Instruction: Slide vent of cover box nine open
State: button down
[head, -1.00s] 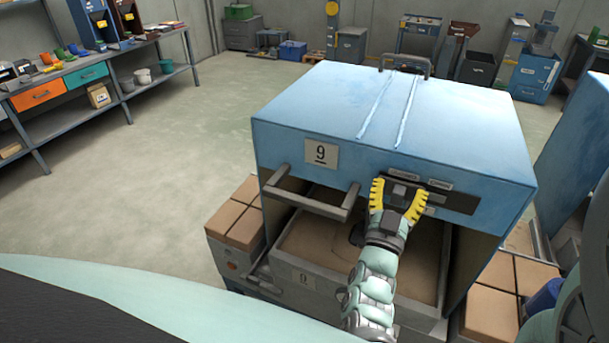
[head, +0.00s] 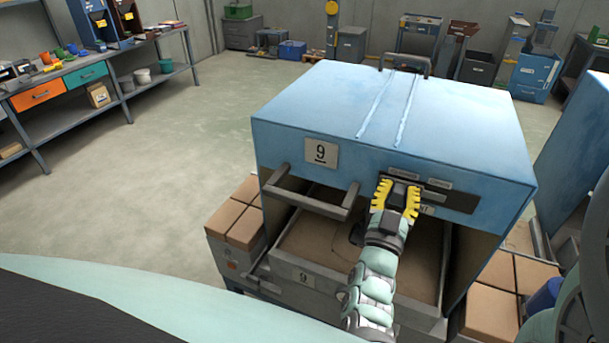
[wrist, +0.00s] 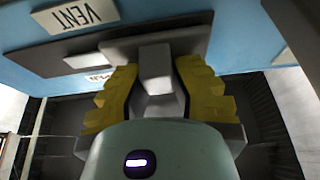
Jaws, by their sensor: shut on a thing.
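Cover box nine (head: 300,110) is a large blue cover with a "9" plate (head: 321,152) on its front. A dark vent strip (head: 455,198) runs along the front's right part, with small labels above it. A "VENT" label (wrist: 75,16) shows in the wrist view. My gripper (head: 398,190) is at the left part of the strip, its yellow fingers shut on a grey vent tab (wrist: 155,68). In the wrist view my gripper (wrist: 155,85) has one finger on each side of the tab. The strip's left end is partly hidden behind the fingers.
A grey bar handle (head: 310,198) sticks out from the front, left of my gripper. Below is an open-fronted bay with a tray (head: 310,270). Brown blocks (head: 235,215) stand at both sides. Another blue cover (head: 575,150) stands close at right. The floor at left is clear.

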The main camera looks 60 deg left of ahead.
aim_at(442, 185)
jog(key=w+d, duration=0.1)
jog(key=w+d+b, duration=0.1)
jog(key=d, duration=0.1)
jog(key=w+d+b, duration=0.1)
jog(key=d, duration=0.1)
jog(key=shift+w+f, duration=0.15)
jog(key=shift+w+d, duration=0.35)
jog(key=shift+d, duration=0.2)
jog(key=c, duration=0.8)
grip_release()
jog(key=shift+d, duration=0.1)
jog(key=v, duration=1.2)
